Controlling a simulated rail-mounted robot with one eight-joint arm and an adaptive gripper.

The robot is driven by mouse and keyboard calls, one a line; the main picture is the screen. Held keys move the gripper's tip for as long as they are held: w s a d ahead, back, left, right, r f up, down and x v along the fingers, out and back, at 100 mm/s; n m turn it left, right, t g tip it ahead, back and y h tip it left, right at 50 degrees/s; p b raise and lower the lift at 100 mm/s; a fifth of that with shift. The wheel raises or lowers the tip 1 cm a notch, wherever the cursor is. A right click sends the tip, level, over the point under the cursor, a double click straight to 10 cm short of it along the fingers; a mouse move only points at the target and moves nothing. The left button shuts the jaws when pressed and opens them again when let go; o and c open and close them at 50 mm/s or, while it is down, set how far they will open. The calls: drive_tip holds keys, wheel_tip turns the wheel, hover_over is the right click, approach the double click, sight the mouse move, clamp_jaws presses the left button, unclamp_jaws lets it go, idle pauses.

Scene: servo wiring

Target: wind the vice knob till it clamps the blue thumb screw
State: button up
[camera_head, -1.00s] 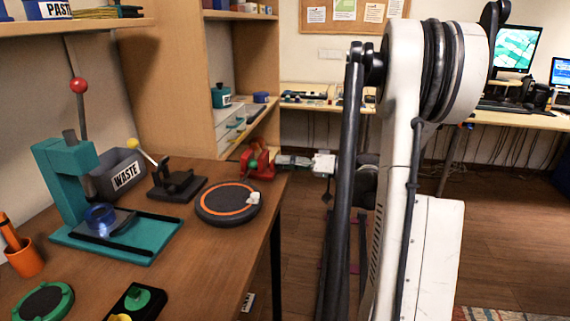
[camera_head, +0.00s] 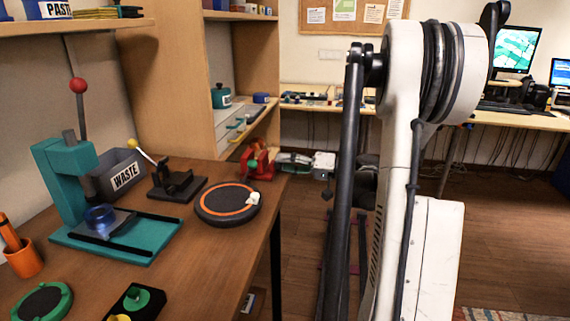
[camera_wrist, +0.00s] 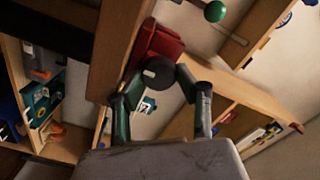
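The red vice (camera_head: 257,162) stands at the far right corner of the wooden table in the head view. In the wrist view, the red vice body (camera_wrist: 160,45) lies beyond my gripper (camera_wrist: 160,82). A dark round vice knob (camera_wrist: 158,73) sits between the two fingertips, which close in on its left and right sides and appear to touch it. A green ball (camera_wrist: 215,11) shows at the upper right in the wrist view. I cannot make out the blue thumb screw in either view.
A black disc with an orange ring (camera_head: 227,203) lies in front of the vice. A black toggle clamp (camera_head: 176,183), a grey WASTE bin (camera_head: 118,172) and a teal press (camera_head: 66,180) stand farther left. A shelf unit (camera_head: 262,60) rises behind the vice. Open floor lies right of the table.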

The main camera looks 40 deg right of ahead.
drive_tip(key=o, duration=0.4)
drive_tip(key=shift+o, duration=0.2)
